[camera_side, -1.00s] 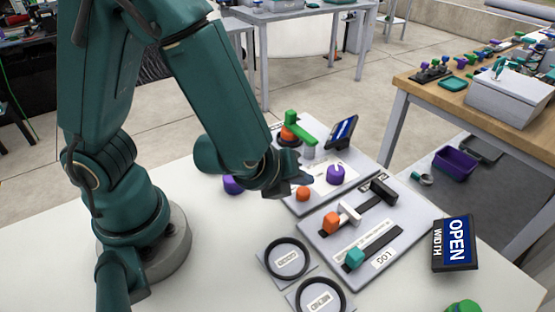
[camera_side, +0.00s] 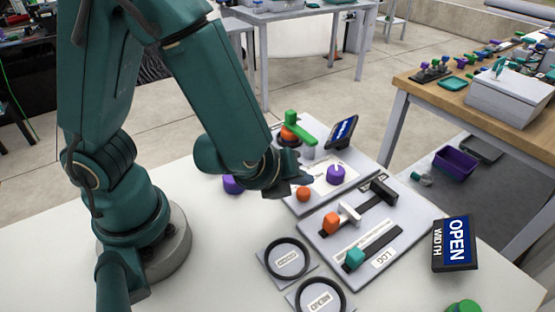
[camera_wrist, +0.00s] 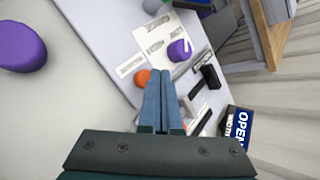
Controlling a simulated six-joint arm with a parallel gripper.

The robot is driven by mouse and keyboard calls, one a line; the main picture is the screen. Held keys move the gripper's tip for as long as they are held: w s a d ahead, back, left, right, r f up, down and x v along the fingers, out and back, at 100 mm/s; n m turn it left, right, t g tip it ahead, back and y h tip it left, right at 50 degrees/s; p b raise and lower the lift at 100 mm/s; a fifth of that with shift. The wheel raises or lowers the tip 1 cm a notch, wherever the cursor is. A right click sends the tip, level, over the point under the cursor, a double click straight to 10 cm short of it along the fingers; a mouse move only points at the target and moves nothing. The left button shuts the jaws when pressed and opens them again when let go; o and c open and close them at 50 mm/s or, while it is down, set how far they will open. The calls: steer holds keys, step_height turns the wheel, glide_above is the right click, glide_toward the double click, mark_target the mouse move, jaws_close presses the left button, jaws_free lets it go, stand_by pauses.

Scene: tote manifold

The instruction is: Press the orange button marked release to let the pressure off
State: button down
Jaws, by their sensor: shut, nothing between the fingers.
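A small orange dome button (camera_side: 303,194) sits at the near left edge of the grey panel (camera_side: 318,203) in the side view. It also shows in the wrist view (camera_wrist: 142,77), just left of my fingertips. Its marking cannot be read. My gripper (camera_side: 308,180) is shut and empty, with its fingertips above and close to the button. I cannot tell whether they touch it. In the wrist view, the two blue fingers of my gripper (camera_wrist: 160,76) lie together, pointing toward the panel.
A purple knob (camera_side: 336,174) stands right of the button. A green lever (camera_side: 300,125) and a dark display (camera_side: 341,132) are behind. Sliders with orange (camera_side: 331,222) and teal (camera_side: 355,259) handles are in front. Two black rings (camera_side: 267,264) and an OPEN sign (camera_side: 455,243) lie nearer.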

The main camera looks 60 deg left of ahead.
mark_target(300, 195)
stand_by(0.7)
steer(key=shift+f, duration=0.45)
steer(key=shift+f, duration=0.5)
stand_by(0.4)
steer(key=shift+r, duration=0.95)
steer(key=shift+r, duration=2.5)
